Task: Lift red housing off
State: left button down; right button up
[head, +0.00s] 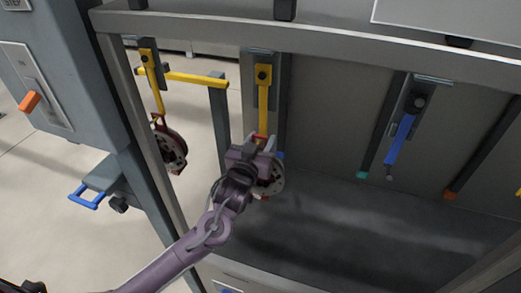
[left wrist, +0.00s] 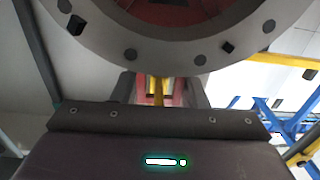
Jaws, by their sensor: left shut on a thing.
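A red housing with a grey bolted flange (head: 270,184) hangs below a yellow hook (head: 263,98) near the middle of the head view. My left gripper (head: 261,147) is at the top of this housing, shut on it, and hides part of it. In the left wrist view the round grey flange (left wrist: 165,56) fills the top, with red inside its ring. The yellow hook shows behind it, between red uprights. I cannot tell whether the hook still bears the housing. My right gripper is not in view.
Another red housing (head: 170,146) hangs on a yellow hook at the left. A blue hook (head: 401,134) hangs empty at the right. A grey frame (head: 310,36) crosses above. A control box with an orange lever (head: 30,102) stands at the left. The dark surface below is clear.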

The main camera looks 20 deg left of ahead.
aim_at(262, 127)
pick_arm(q)
jog(key=shift+r+b, duration=0.75)
jog(key=shift+r, duration=1.15)
jog(key=s+f+b, duration=0.1)
jog(key=s, duration=1.7)
jog(key=shift+a+f, duration=0.2)
jog(key=shift+a, duration=0.1)
jog(key=shift+f, duration=0.1)
jog(key=shift+s, duration=0.1)
jog(key=s+p, duration=0.3)
jog(key=s, duration=0.3)
jog(key=shift+s+a+p, duration=0.15)
jog(key=shift+p, duration=0.15)
